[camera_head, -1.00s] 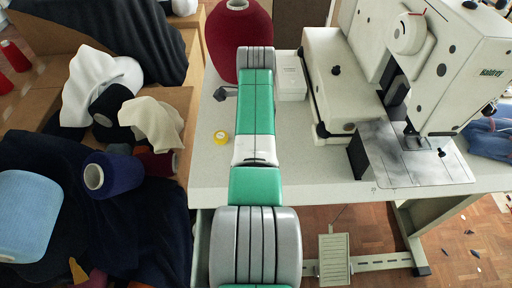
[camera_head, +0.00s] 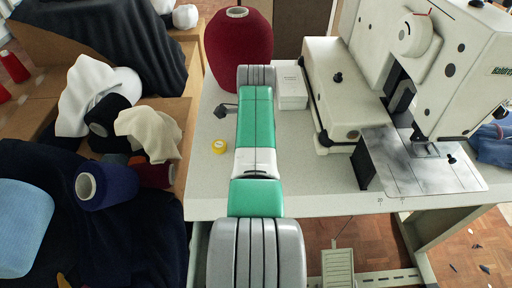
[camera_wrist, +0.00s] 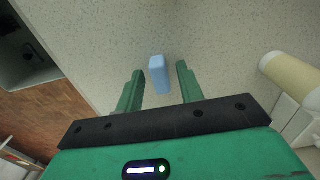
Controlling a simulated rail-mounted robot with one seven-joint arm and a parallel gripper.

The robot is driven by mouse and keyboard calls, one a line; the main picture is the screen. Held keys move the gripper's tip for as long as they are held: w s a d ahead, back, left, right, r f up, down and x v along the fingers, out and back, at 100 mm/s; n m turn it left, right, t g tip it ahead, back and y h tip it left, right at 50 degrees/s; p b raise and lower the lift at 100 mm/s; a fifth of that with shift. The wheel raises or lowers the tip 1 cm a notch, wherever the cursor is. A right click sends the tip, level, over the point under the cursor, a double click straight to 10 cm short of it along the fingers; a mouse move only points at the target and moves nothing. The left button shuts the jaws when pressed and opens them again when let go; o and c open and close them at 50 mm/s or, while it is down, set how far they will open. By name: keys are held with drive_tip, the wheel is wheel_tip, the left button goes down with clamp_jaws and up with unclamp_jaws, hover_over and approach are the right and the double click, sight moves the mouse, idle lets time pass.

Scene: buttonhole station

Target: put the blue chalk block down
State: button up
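The blue chalk block (camera_wrist: 159,75) is a small light-blue block in the wrist view, over the speckled pale tabletop (camera_wrist: 215,35). It lies between and a little beyond the fingertips of my gripper (camera_wrist: 160,70). The gripper's green fingers are open, with a visible gap on each side of the block. The block looks to stand on the tabletop, though its contact is hard to see. In the head view my arm hides the gripper and the block.
The white sewing machine (camera_head: 455,65) stands at the right of the table (camera_head: 310,190). A dark red thread cone (camera_head: 238,50), a white box (camera_head: 291,88) and a yellow roll (camera_head: 219,146) are near my arm. Dark cloth and a blue spool (camera_head: 112,187) lie left.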

wheel_tip(320, 180, up, 12)
drive_tip(key=p, duration=0.6)
drive_tip(key=shift+r, duration=0.15)
drive_tip(key=w+d+r+n+t, duration=0.1)
drive_tip(key=w+r+n+t, duration=0.4)
drive_tip(key=w+r+t, duration=0.25)
drive_tip(key=s+r+n+t, duration=0.4)
drive_tip(key=s+r+t, duration=0.15)
drive_tip(key=r, duration=0.35)
drive_tip(key=s+r+n+t, duration=0.4)
drive_tip(key=s+r, duration=0.5)
drive_tip(key=s, duration=0.5)
drive_tip(key=s+r+n+t, duration=0.4)
drive_tip(key=s+r+t, duration=0.4)
drive_tip(key=s, duration=0.6)
drive_tip(key=shift+a+r, duration=0.35)
drive_tip(key=shift+r, duration=0.3)
